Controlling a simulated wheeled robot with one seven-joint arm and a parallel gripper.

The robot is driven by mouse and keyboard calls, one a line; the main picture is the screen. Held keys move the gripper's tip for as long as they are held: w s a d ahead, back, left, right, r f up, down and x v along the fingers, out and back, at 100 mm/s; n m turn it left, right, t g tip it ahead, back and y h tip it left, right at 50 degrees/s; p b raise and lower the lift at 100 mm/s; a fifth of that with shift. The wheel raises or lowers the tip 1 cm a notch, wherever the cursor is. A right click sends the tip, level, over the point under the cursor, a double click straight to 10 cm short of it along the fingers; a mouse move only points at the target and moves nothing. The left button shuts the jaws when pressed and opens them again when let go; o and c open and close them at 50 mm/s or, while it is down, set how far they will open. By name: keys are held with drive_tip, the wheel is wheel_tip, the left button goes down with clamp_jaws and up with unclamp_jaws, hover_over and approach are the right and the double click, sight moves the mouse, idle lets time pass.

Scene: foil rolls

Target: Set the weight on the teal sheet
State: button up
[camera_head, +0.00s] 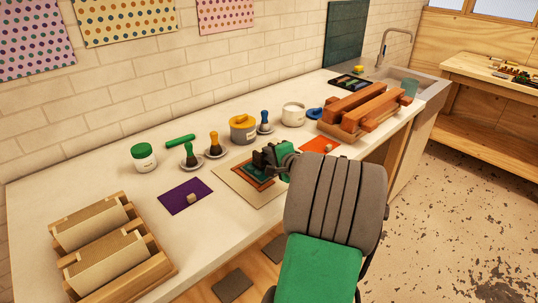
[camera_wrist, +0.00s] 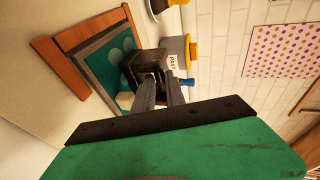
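The teal sheet (camera_wrist: 100,66) lies in a brown wooden frame on a pale mat, and it also shows in the head view (camera_head: 257,168). Paler round marks show on the sheet. A dark block (camera_wrist: 139,66), apparently the weight, is at my fingertips over the sheet. My gripper (camera_wrist: 160,82) looks closed on it with two grey fingers. Whether the block touches the sheet cannot be told. A small beige block (camera_wrist: 125,100) shows beside the fingers at the sheet. In the head view my gripper (camera_head: 266,160) hides part of the frame.
Behind stand a yellow-lidded pot (camera_head: 243,132), a white jar (camera_head: 293,115) and brushes on saucers. Wooden roll racks (camera_head: 112,255) stand left; orange-brown beams (camera_head: 366,112) lie right.

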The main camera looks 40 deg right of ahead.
drive_tip(key=o, duration=0.4)
drive_tip(key=shift+r, duration=0.15)
drive_tip(key=shift+s, duration=0.4)
drive_tip(key=v, duration=1.1)
drive_tip(key=shift+s+a+r, duration=0.1)
